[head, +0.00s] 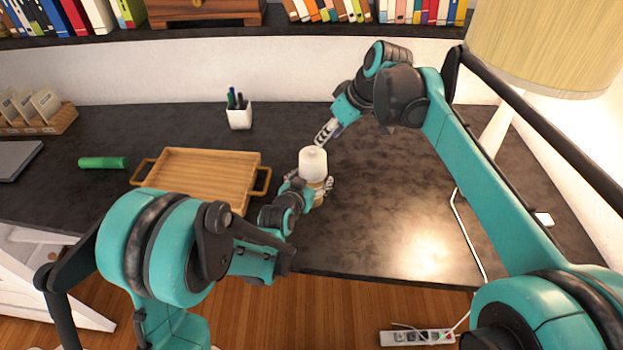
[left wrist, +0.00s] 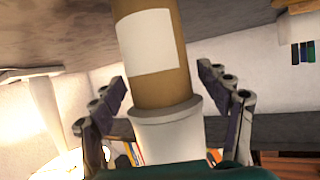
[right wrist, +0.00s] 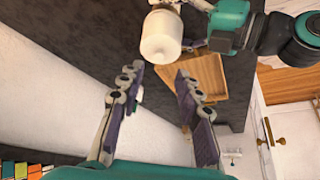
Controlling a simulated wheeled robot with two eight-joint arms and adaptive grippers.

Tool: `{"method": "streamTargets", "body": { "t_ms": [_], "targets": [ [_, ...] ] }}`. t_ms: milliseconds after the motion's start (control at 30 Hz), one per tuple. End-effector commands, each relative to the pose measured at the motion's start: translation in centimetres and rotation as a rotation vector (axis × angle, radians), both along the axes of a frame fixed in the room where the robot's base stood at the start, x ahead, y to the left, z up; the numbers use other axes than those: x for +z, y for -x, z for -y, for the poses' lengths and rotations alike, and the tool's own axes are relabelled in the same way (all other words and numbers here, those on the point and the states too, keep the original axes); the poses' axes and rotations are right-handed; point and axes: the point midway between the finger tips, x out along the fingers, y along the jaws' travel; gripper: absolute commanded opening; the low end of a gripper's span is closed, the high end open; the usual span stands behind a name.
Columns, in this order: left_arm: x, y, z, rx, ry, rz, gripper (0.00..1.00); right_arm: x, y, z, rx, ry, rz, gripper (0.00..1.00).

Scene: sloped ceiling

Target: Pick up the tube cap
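A brown tube (left wrist: 162,90) with a white label stands on the dark desktop, with a white cap (head: 313,162) at its top. The cap also shows in the right wrist view (right wrist: 161,38) and, nearest the camera, in the left wrist view (left wrist: 168,137). My left gripper (head: 309,187) is around the tube at the cap's lower edge; its fingers are spread on both sides with visible gaps in the left wrist view. My right gripper (head: 327,132) is above and just behind the cap, its fingers apart and empty in the right wrist view.
A wooden tray (head: 205,172) lies left of the tube. A pen cup (head: 239,116) stands behind the tray, and a green cylinder (head: 103,163) lies farther left. A large lamp (head: 545,45) stands at the back right. The desktop right of the tube is mostly clear.

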Motion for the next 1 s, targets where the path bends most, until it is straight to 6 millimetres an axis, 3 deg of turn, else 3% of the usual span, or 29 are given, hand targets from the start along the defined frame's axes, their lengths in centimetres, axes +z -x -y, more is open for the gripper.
{"method": "streamTargets", "body": {
  "t_ms": [33,167,233,267,433,467,733,1000],
  "targets": [
    [0.0,0.0,0.0,0.000,0.000,0.000,0.57,0.0,0.0,0.0,0.000,0.000,0.000,0.34],
    [0.0,0.0,0.0,0.000,0.000,0.000,0.24,0.0,0.0,0.0,0.000,0.000,0.000,0.34],
    [0.0,0.0,0.0,0.000,0.000,0.000,0.24,0.0,0.0,0.0,0.000,0.000,0.000,0.34],
    [0.0,0.0,0.0,0.000,0.000,-0.001,0.24,0.0,0.0,0.0,0.000,0.000,0.000,0.40],
    [0.0,0.0,0.0,0.000,0.000,-0.001,0.24,0.0,-0.6,-0.5,0.054,0.043,-0.012,0.85],
    [0.0,0.0,0.0,0.000,0.000,-0.001,0.24,-0.1,-0.8,-0.7,0.079,0.062,-0.019,0.87],
    [0.0,0.0,0.0,0.000,0.000,0.000,0.24,-0.5,-3.2,-3.3,0.446,0.350,-0.121,0.87],
    [0.0,0.0,0.0,0.000,0.000,-0.001,0.24,-1.0,-4.0,-4.7,0.713,0.553,-0.222,0.87]
  ]
}}
